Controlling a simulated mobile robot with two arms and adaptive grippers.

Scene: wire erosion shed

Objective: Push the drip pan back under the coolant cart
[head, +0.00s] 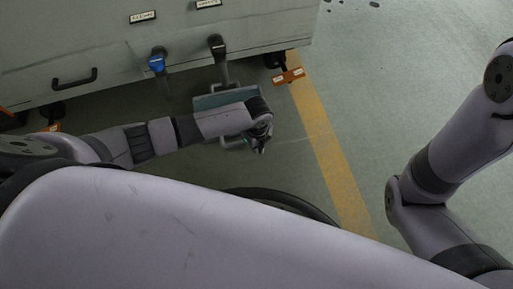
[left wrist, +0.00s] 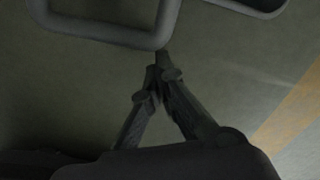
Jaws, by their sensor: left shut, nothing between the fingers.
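The coolant cart (head: 120,60) is a large grey cabinet across the upper left of the head view. The drip pan (head: 215,101) is a blue-grey tray on the floor at the cart's front edge, sticking out below a black tap; my left arm covers part of it. A grey looped handle (head: 234,143) shows at its near side. My left gripper (head: 262,149) is shut and empty, beside this near side. In the left wrist view its closed fingertips (left wrist: 162,58) are at the corner of a grey loop (left wrist: 100,33); I cannot tell whether they touch. My right gripper is out of view.
A blue-handled tap (head: 157,62) and a black tap (head: 217,46) hang from the cart front. An orange caster pedal (head: 289,76) stands right of the pan. A yellow floor line (head: 330,150) runs past it. The floor right of the line is mostly clear.

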